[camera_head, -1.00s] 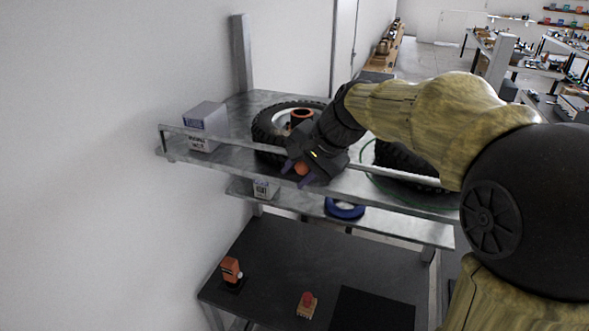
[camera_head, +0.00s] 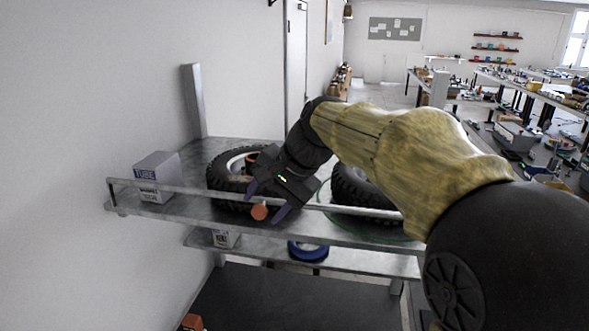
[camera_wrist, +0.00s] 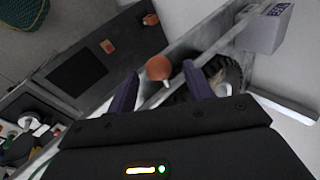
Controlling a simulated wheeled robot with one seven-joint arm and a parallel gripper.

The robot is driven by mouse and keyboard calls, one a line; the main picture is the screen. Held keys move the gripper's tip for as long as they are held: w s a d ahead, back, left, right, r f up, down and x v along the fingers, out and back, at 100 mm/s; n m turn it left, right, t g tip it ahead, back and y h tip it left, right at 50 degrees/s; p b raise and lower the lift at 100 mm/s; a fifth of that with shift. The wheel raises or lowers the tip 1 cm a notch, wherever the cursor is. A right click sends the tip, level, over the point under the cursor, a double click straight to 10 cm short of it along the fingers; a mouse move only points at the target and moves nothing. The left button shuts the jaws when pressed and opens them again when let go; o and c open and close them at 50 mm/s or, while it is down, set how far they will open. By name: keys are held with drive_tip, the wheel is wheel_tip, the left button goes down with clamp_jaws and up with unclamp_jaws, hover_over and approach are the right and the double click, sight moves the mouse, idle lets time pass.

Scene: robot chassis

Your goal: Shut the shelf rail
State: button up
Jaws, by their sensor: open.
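The shelf rail (camera_head: 190,191) is a thin grey bar along the front edge of the upper metal shelf (camera_head: 160,217). A round orange-red knob (camera_head: 259,212) stands out from its front; it also shows in the wrist view (camera_wrist: 159,68). My gripper (camera_head: 267,201) is open, its two purple fingers angled down toward the knob. In the wrist view the knob appears between and just beyond the open fingertips (camera_wrist: 161,80), with no grip on it. My wrist hides part of the rail and shelf. I cannot tell whether the rail is latched.
Two black tyres (camera_head: 225,170) (camera_head: 352,188) and a grey tube box (camera_head: 157,176) stand on the upper shelf behind the rail. A white wall (camera_head: 80,90) is close on the left.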

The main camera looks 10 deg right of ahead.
drive_tip(key=b+v, duration=0.2)
drive_tip(key=v, duration=1)
drive_tip(key=shift+r, duration=0.15)
drive_tip(key=shift+d, duration=0.2)
